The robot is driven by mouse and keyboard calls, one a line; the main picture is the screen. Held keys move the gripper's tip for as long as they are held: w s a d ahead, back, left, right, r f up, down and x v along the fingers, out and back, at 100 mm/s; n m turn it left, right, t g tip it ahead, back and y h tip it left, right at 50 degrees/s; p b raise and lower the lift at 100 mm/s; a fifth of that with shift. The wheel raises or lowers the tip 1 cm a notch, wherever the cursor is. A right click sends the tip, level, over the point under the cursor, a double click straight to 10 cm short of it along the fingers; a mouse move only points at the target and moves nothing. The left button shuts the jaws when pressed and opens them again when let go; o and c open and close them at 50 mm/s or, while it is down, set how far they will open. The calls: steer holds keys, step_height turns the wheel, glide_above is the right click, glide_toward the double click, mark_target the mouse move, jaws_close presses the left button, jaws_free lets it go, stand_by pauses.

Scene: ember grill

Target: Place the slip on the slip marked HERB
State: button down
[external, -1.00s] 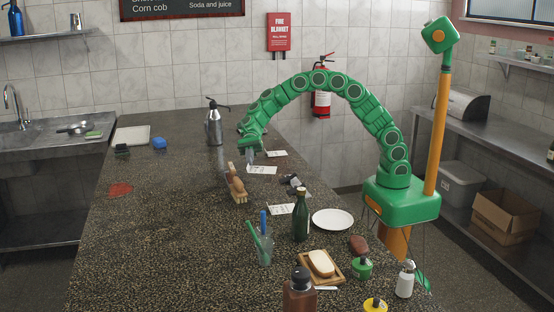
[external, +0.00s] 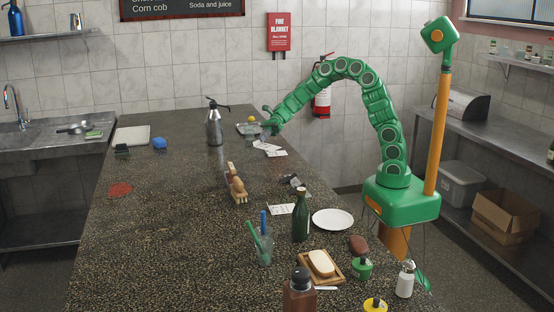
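My gripper (external: 265,133) is over the far right part of the dark speckled counter. A white slip (external: 264,145) shows just below its fingertips; I cannot tell whether the fingers hold it. A second white slip (external: 277,153) lies flat right beside it, and the two seem to meet or overlap. A third slip (external: 281,209) lies nearer, left of the green bottle. The print on the slips is too small to read, so I cannot tell which is marked HERB. The fingers are too small to judge.
A metal tray (external: 244,130) and a yellow ball-like thing (external: 252,119) are behind my gripper. A steel pump bottle (external: 214,125) stands to the left. A wooden figure (external: 237,186), dark items (external: 292,181), the green bottle (external: 301,220) and a white plate (external: 333,219) are nearer.

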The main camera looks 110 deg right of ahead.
steer(key=s+d+m+t+h, duration=0.2)
steer(key=s+d+m+h, duration=0.3)
steer(key=s, duration=0.7)
steer(key=s+d+m+t+h, duration=0.1)
steer(key=s+d+m+h, duration=0.15)
steer(key=s+d, duration=0.7)
glide_above(281, 149)
steer(key=a, duration=0.1)
steer(key=f, duration=0.7)
steer(key=shift+s+f, duration=0.3)
steer(key=shift+s, duration=0.05)
steer(key=shift+w+d+f, duration=0.2)
steer(key=shift+w+f, duration=0.05)
steer(key=shift+f, duration=0.2)
steer(key=shift+w+d+f, duration=0.15)
steer(key=shift+w+f, duration=0.1)
steer(key=shift+f, duration=1.55)
steer(key=c, duration=1.8)
jaws_free()
steer(key=shift+f, duration=0.2)
steer(key=shift+c, duration=0.2)
steer(key=o, duration=0.4)
